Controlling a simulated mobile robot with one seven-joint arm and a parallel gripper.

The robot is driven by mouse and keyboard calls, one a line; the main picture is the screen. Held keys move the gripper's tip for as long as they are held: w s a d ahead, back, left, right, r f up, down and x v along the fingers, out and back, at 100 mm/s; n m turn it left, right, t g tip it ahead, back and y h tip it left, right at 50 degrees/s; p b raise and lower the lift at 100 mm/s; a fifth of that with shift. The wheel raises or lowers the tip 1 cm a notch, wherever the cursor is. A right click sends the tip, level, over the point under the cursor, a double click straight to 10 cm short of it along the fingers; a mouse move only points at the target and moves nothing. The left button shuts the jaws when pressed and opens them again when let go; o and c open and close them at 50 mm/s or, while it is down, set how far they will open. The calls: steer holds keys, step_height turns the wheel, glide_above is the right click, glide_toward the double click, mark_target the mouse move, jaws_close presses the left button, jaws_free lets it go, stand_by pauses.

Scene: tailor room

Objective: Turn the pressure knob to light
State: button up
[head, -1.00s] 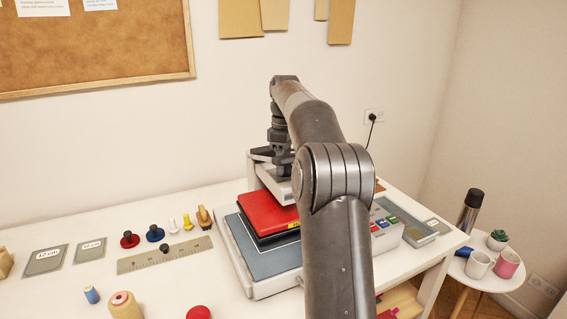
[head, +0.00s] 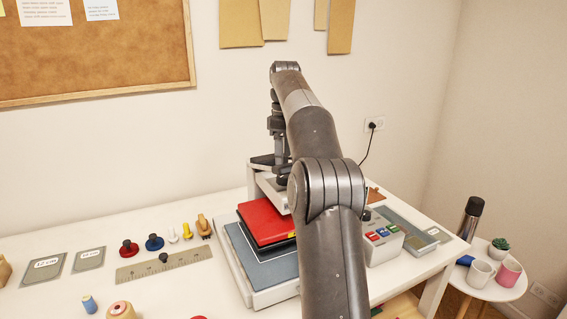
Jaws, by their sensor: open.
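The press stands on the white table, with a grey-blue lower plate (head: 243,257) and a red upper plate (head: 262,222). Its pale rear frame (head: 254,178) rises behind the red plate. My gripper (head: 281,184) points down at the top of this frame, behind the red plate. Its jaws are open, but they are small and partly covered by my arm. I cannot tell whether they touch anything. A pressure knob or a "light" mark cannot be made out; my arm covers part of the press. A grey control box (head: 384,241) with coloured buttons stands right of my arm.
A grey tray (head: 425,236) lies at the right. A side table (head: 505,288) holds mugs, a flask and a plant.

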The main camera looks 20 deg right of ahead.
steer(key=shift+r, duration=0.7)
steer(key=shift+s+d+f+m, duration=0.1)
steer(key=shift+s+f+m, duration=0.1)
steer(key=shift+f+m, duration=0.9)
steer(key=shift+s+f+m, duration=0.25)
steer(key=shift+f+m, duration=0.6)
steer(key=shift+f, duration=0.5)
steer(key=shift+s+d+f+m, duration=0.1)
steer(key=shift+s+f+m, duration=0.1)
steer(key=shift+f+m, duration=0.9)
steer(key=shift+f, duration=0.15)
